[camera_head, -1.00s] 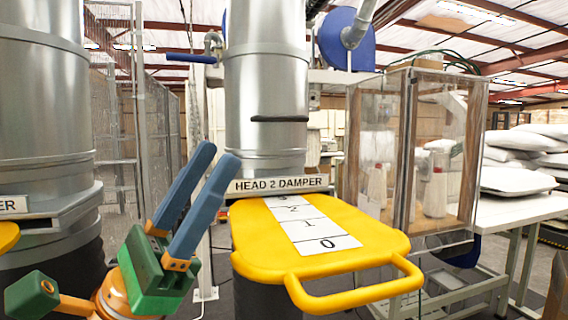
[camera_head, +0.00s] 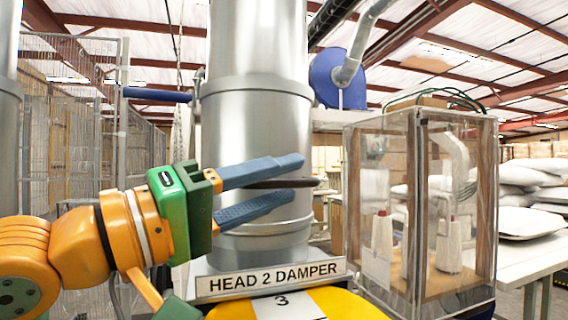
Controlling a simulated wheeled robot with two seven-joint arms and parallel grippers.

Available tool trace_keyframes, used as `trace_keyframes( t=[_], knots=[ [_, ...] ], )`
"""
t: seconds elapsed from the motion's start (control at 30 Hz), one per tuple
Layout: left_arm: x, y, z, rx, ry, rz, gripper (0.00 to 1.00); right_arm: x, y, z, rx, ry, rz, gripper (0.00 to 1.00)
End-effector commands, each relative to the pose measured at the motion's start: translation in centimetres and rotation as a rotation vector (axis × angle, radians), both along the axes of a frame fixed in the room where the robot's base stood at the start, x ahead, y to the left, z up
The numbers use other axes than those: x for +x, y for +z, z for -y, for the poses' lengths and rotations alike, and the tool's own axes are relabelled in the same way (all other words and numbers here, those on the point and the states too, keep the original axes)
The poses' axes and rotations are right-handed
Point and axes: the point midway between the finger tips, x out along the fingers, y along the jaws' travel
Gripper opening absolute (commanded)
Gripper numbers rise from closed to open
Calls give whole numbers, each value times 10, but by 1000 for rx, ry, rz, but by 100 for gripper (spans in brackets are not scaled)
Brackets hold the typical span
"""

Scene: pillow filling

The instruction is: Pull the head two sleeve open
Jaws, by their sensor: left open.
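The head two sleeve is the shiny metal cylinder (camera_head: 256,120) above the sign (camera_head: 270,279) reading "HEAD 2 DAMPER". A dark bar handle (camera_head: 312,182) sticks out from its front. My left gripper (camera_head: 280,182) comes in from the left with its two blue fingers open. One finger lies above the handle and one below, with the bar in the gap between them. I cannot tell whether either finger touches the bar. My right gripper is not in view.
The yellow damper plate (camera_head: 343,303), with a strip marked 3, sits below the sign. Wire fencing (camera_head: 82,135) stands at the left.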

Motion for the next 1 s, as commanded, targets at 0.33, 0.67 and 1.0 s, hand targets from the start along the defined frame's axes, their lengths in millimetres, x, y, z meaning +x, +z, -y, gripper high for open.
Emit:
trace_keyframes(
  t=[0.33, 0.67, 1.0],
  knots=[
    [7, 2, 10, -1, -2, 1, 45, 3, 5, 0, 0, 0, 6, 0],
    [6, 2, 10, -2, -3, 1, 0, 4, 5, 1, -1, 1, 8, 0],
    [6, 3, 9, -3, -2, 2, 0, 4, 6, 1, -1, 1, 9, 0]
  ],
)
